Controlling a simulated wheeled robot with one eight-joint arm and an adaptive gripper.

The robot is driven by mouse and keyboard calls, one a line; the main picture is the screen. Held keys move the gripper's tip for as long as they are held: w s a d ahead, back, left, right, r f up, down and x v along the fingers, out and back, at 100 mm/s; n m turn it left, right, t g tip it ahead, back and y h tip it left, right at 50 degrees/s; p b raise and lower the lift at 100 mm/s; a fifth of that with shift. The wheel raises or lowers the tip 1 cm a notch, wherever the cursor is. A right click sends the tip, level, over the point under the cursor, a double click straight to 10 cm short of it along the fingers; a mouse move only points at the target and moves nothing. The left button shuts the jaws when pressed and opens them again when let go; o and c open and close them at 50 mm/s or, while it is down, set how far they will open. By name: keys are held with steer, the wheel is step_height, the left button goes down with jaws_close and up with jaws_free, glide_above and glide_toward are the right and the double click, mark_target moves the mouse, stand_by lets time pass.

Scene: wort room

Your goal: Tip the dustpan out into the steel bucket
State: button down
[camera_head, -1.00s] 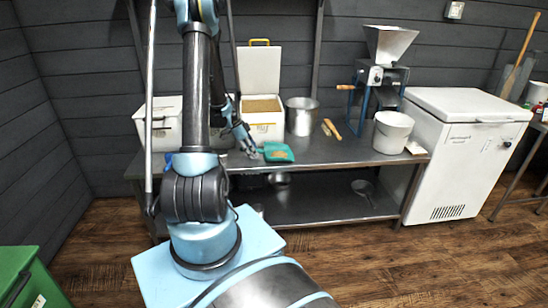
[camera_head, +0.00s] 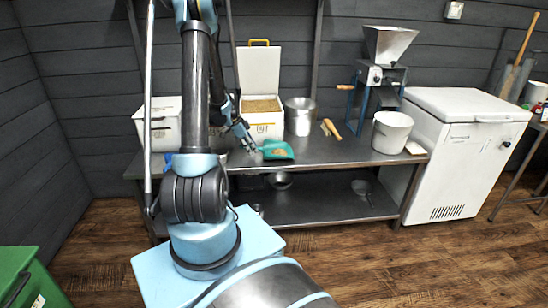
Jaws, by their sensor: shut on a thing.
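The green dustpan (camera_head: 286,149) shows at the front edge of the steel bench, with a small tan heap in its pan. My gripper (camera_head: 253,148) is shut on the dustpan's handle at its left end, and the pan points right. Whether the dustpan touches the bench is hard to tell. The steel bucket (camera_head: 298,118) stands upright on the bench behind the dustpan and a little to its right. Its inside is mostly hidden from this angle.
An open white bin (camera_head: 263,128) of grain stands left of the bucket. A wooden-handled brush (camera_head: 330,128) lies right of the bucket. A grain mill (camera_head: 380,80) and a white bucket (camera_head: 392,132) stand farther right. The bench (camera_head: 340,152) is clear right of the dustpan.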

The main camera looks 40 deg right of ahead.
steer(key=shift+r, duration=2.4)
steer(key=c, duration=2.3)
jaws_free()
steer(key=shift+s, duration=0.1)
jaws_close()
